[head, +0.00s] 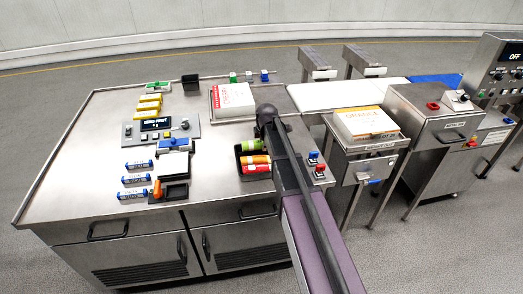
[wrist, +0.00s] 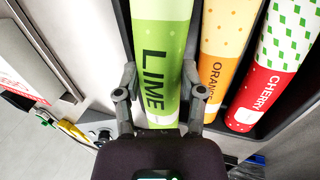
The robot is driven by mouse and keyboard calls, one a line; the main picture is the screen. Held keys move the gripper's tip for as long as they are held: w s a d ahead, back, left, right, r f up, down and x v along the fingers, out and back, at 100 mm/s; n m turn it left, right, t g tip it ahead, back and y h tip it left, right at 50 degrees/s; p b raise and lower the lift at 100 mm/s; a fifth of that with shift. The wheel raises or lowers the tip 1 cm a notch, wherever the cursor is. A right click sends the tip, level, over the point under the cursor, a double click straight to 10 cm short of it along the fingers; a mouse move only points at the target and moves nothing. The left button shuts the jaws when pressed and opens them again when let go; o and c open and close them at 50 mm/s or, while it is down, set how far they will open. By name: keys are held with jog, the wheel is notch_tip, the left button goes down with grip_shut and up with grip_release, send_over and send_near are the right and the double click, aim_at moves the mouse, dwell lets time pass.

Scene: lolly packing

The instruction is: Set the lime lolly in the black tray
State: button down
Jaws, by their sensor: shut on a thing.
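The lime lolly (wrist: 160,55) is a green wrapped tube marked LIME. My gripper (wrist: 158,98) is shut on it, with one finger on each side near its lower end. The black tray (head: 238,161) stands near the front right of the steel table; its dark wall also shows in the wrist view (wrist: 268,130). The lime lolly (head: 249,145) is at the tray's far side, beside the orange lolly (wrist: 224,50) and the cherry lolly (wrist: 277,70), which lie in the tray. I cannot tell whether the lime lolly touches the tray floor. My arm hides the gripper in the head view.
A box marked cherry (head: 234,98) stands behind the tray. Red and blue switches (head: 316,161) sit right of it. A black device with a small tray (head: 172,168) is to the left.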

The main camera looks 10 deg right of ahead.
jog(key=shift+a, duration=0.15)
jog(key=shift+a, duration=0.25)
jog(key=shift+w+a+f+b, duration=0.1)
jog(key=shift+a+f+b, duration=0.25)
jog(key=shift+f+b, duration=1.45)
jog(key=shift+f, duration=0.05)
jog(key=shift+c, duration=2.4)
grip_release()
jog(key=shift+f, duration=0.1)
jog(key=shift+r, duration=0.25)
jog(key=p+v, duration=1.1)
jog(key=shift+s+r, duration=0.2)
jog(key=shift+r, duration=0.15)
